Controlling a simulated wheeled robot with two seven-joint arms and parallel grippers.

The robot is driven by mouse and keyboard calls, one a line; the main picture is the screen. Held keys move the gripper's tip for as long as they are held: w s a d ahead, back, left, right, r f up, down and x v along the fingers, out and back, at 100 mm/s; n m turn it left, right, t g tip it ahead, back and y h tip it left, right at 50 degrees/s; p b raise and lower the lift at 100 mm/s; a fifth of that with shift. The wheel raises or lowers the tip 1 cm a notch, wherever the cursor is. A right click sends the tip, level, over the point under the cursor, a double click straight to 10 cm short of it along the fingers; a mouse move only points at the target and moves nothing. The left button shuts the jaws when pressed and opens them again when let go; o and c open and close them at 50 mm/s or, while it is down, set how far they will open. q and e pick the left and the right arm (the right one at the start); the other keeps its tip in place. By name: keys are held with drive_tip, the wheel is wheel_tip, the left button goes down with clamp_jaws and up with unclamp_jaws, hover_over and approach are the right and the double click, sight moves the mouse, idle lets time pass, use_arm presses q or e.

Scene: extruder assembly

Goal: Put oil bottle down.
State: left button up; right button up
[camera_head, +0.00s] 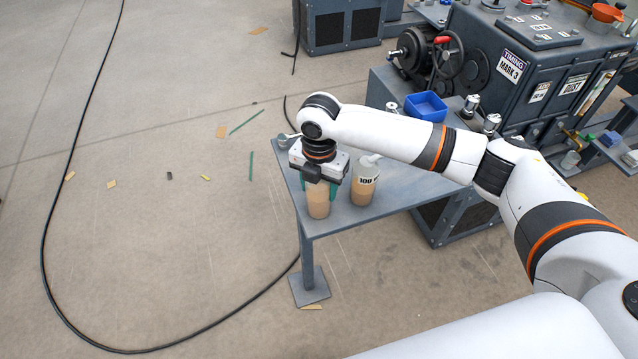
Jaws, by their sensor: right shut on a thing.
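My right gripper (319,184) points down over the left end of the grey table (400,200). It is shut around the oil bottle (318,204), a clear bottle with tan contents. The bottle is upright, and its top is hidden by the gripper. Its base is at the table top near the front left corner; I cannot tell whether it touches. A second, similar bottle (364,184) with a white top and a "100" label stands just right of it. My left gripper is not in view.
A blue bin (426,107) and metal canisters (470,106) stand at the back of the table. The extruder machine (530,75) is behind on the right. A black cable (45,220) loops over the floor at left. Some table room lies right of the bottles.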

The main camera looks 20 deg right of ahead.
drive_tip(key=shift+f, duration=0.1)
drive_tip(key=o, duration=1.2)
wheel_tip(320, 180, up, 12)
drive_tip(key=shift+r+b, duration=0.15)
drive_tip(key=shift+b, duration=0.2)
